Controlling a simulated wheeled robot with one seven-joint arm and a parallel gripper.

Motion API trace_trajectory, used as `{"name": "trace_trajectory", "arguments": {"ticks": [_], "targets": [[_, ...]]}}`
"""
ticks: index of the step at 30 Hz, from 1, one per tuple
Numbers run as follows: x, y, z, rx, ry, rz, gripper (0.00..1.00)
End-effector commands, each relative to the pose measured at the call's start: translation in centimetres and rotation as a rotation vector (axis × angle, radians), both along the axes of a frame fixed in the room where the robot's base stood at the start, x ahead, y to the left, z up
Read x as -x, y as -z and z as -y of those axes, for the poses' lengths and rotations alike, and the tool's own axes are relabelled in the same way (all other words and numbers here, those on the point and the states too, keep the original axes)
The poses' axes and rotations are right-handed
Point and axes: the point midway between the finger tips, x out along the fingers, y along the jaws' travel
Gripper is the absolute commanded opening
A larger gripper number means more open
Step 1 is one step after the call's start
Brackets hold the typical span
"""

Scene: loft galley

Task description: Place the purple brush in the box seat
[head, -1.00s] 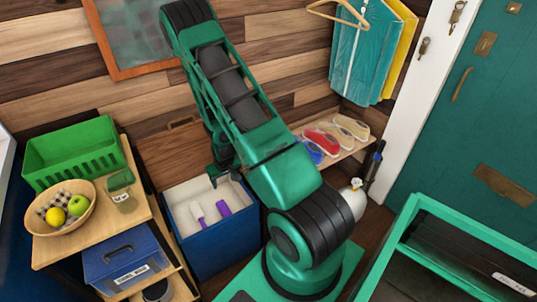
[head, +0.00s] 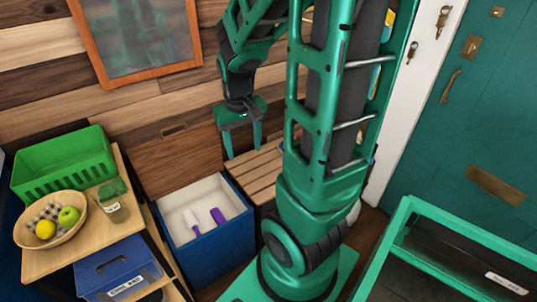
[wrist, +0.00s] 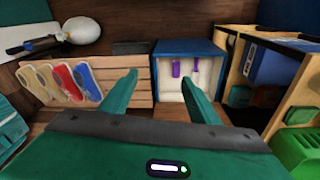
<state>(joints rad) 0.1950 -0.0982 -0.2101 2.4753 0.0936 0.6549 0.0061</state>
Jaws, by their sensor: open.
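The box seat (head: 208,252) is a blue box with a pale interior, open at the top, against the wooden wall. In the wrist view the box seat (wrist: 189,47) also shows, with the purple brush (wrist: 176,69) inside. My gripper (head: 243,152) is open and empty, above and to the right of the box, over a slatted wooden bench. It touches neither the box nor the brush. Its two spread fingers show in the wrist view (wrist: 160,82).
Several shoes (wrist: 62,82) rest on the slatted bench (wrist: 140,92).

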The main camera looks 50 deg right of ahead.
Motion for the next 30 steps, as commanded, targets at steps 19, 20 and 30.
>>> {"name": "trace_trajectory", "arguments": {"ticks": [19, 20, 30], "targets": [[13.6, -6.7, -4.1, -0.103, 0.085, -0.063, 0.56], [13.6, -6.7, -4.1, -0.104, 0.085, -0.064, 0.56], [13.5, -6.7, -4.1, -0.104, 0.084, -0.064, 0.56]]}}
